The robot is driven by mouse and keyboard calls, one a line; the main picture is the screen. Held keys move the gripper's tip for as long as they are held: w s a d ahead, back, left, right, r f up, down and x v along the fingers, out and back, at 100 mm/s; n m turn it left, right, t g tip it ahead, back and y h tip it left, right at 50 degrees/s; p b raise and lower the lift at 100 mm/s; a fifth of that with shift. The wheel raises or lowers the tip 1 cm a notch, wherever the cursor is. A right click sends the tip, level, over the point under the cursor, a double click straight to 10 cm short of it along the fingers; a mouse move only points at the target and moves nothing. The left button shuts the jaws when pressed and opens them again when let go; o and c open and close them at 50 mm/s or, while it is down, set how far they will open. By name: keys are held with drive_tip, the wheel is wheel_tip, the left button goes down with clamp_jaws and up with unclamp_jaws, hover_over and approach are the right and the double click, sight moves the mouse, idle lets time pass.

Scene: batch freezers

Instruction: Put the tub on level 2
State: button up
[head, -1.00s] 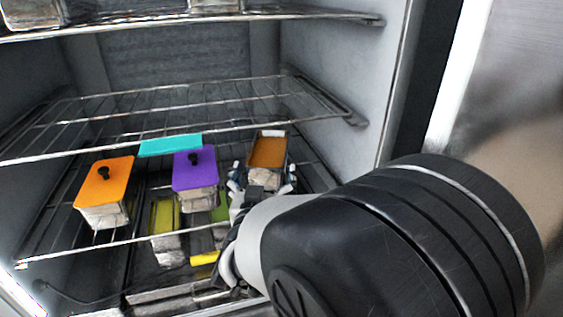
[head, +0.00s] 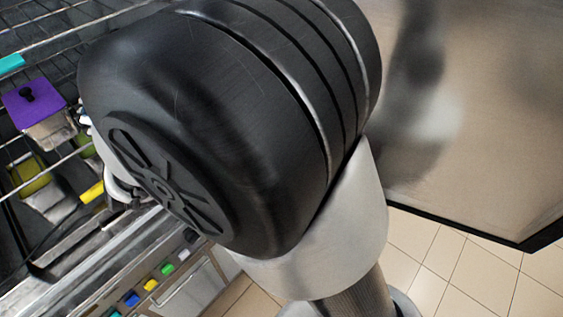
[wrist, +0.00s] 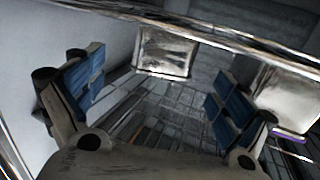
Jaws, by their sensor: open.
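A clear-sided tub (wrist: 165,52) stands on a wire shelf in the freezer, in the wrist view, just beyond my fingertips and roughly between them. My gripper (wrist: 155,76) is open, with its blue-padded fingers apart and no object between the pads. The tub stands apart from my palm; whether a pad touches it I cannot tell. In the head view my arm hides the tub and nearly all of my gripper. I cannot tell from these frames which shelf is level 2.
A purple-lidded tub (head: 38,108) stands left of my arm; a clear tub with a purple edge (wrist: 287,92) shows right in the wrist view. A yellow-topped tub (head: 28,175) sits lower. A shelf bar crosses the top of the wrist view. Tiled floor (head: 445,252) is clear at right.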

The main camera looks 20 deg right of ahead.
drive_tip(key=s+d+r+g, duration=0.2)
drive_tip(key=s+d+g, duration=0.45)
drive_tip(key=d, duration=0.75)
drive_tip(key=s+d+f+g+h, duration=0.1)
drive_tip(key=s+d+f+g, duration=0.1)
drive_tip(key=s+d, duration=0.3)
drive_tip(key=s+d+f+m+g+h, duration=0.1)
drive_tip(key=s+d, duration=0.5)
drive_tip(key=s, duration=0.6)
drive_tip(key=s+d+f+g+h, duration=0.1)
drive_tip(key=s+d+f+g, duration=0.2)
drive_tip(key=s, duration=0.6)
drive_tip(key=shift+s+d+f+m, duration=0.15)
drive_tip(key=shift+d+f+m, duration=0.4)
drive_tip(key=shift+d, duration=0.65)
drive_tip(key=shift+f, duration=0.1)
drive_tip(key=shift+c, duration=0.5)
